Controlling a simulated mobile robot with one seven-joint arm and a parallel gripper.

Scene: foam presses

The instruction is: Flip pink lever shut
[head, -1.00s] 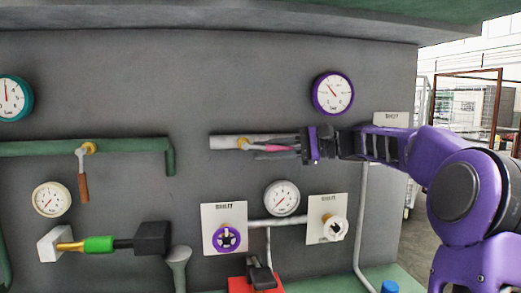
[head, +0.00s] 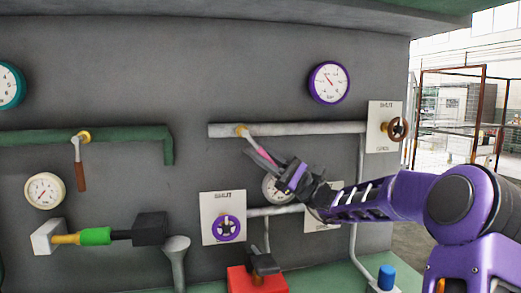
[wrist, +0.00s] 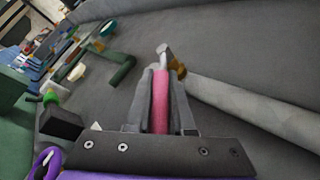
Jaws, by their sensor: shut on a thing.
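The pink lever (head: 262,152) hangs from a brass pivot (head: 242,131) on the light grey pipe (head: 320,129). It slants down and to the right, away from the pipe. My gripper (head: 267,160) is shut on the lever's pink handle. In the wrist view the pink handle (wrist: 160,100) lies between my two grey fingers, with its metal end and the brass pivot (wrist: 178,68) beyond the fingertips. The grey pipe (wrist: 250,108) runs off to the right there.
A white gauge (head: 273,189) sits partly hidden behind my gripper. A purple handwheel (head: 225,229) is below left, and a brown handwheel (head: 397,128) is at the pipe's right end. A red box (head: 255,281) stands lower down.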

